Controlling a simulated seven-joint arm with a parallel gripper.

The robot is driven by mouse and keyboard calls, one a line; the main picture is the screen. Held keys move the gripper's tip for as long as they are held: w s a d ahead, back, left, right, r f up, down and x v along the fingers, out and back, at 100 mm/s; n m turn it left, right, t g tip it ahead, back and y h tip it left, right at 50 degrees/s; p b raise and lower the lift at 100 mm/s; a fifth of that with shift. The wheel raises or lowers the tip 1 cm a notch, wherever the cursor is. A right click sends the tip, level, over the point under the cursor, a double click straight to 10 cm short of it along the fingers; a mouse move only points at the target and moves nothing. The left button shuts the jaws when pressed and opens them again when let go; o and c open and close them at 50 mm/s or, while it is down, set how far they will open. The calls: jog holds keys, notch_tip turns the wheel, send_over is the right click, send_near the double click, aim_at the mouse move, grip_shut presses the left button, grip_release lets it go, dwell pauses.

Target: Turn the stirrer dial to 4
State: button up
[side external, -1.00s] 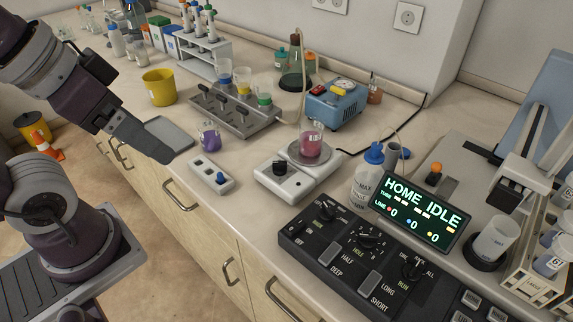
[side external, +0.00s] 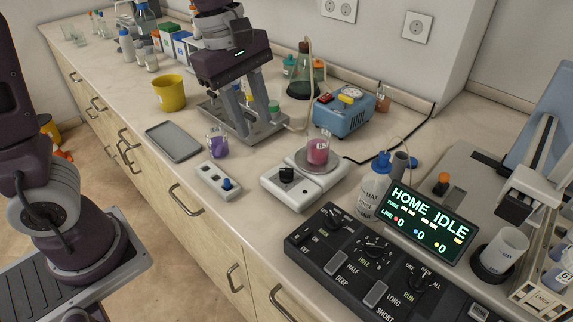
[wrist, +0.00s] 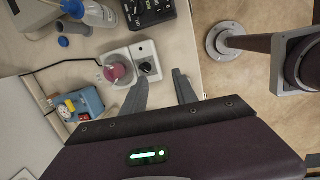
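The stirrer (side external: 305,180) is a white unit with a round plate, on which a beaker of pink liquid (side external: 318,150) stands. Its black dial (side external: 286,175) is on the front part; I cannot read its setting. In the wrist view the dial (wrist: 147,67) shows just beyond the left fingertip, with the pink beaker (wrist: 115,71) to its left. My gripper (side external: 252,130) is open and empty, fingers pointing down, left of and behind the stirrer in the side view. It also shows in the wrist view (wrist: 159,74), apart from the dial.
A white switch box (side external: 217,182) and a purple beaker (side external: 217,143) stand left of the stirrer. A blue pump (side external: 343,110) is behind it. A black control panel (side external: 365,265) lies in front.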

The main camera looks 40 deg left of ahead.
aim_at(286, 170)
jog(key=w+f+n, duration=0.2)
jog(key=f+n, duration=0.1)
jog(key=w+f+n+g+y, duration=0.1)
jog(key=w+f+n, duration=0.5)
jog(key=shift+w+f+g+y, duration=0.1)
jog(key=shift+f+g+y, duration=0.2)
jog(key=shift+y, duration=0.1)
jog(key=shift+n, duration=0.3)
notch_tip(286, 170, down, 7)
jog(key=shift+r, duration=0.1)
grip_shut()
